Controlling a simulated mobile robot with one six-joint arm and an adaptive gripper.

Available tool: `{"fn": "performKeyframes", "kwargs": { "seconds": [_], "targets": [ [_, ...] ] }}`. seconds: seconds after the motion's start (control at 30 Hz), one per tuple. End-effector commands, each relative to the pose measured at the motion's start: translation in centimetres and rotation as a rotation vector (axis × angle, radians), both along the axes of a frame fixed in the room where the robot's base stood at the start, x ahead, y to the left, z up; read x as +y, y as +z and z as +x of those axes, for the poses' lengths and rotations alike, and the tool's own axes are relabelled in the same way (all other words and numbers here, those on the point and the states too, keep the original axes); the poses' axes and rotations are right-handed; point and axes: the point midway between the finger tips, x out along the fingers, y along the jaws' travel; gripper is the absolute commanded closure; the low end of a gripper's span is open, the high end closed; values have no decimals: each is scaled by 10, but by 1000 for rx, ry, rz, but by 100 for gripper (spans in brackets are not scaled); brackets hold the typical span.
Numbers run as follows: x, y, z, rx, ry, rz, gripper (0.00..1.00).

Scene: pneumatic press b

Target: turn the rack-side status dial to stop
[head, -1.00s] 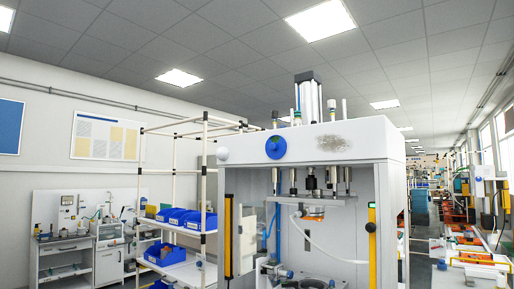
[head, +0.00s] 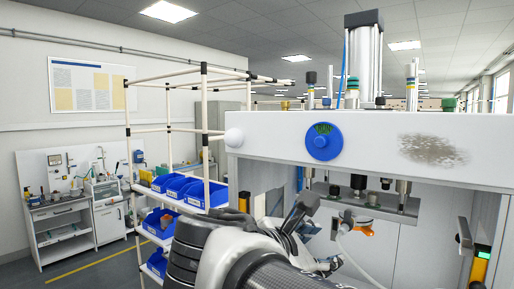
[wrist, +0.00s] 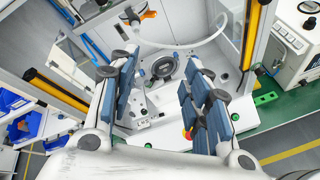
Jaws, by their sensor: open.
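A round blue dial (head: 323,141) with a small green marking at its top sits on the white front beam (head: 370,136) of the press. My gripper (head: 302,214) is below the beam and lower left of the blue dial, touching neither. In the wrist view my gripper (wrist: 160,75) is open and empty, its fingers wide apart above the press bed (wrist: 150,112). Neither dial is clear there.
A pipe rack (head: 205,125) with blue bins (head: 180,187) stands left of the press. Yellow light-curtain posts (wrist: 55,90) flank the press opening. The press tooling (head: 365,200) hangs under the beam. A white tube loops inside. Space before the beam's face is clear.

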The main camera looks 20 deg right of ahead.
Motion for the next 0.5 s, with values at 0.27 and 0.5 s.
{"fn": "performKeyframes", "kwargs": {
  "seconds": [0.27, 0.5],
  "targets": [
    [46, 151, 53, 49, 127, -461, 56],
    [42, 167, 67, 54, 131, -529, 56]
  ]
}}
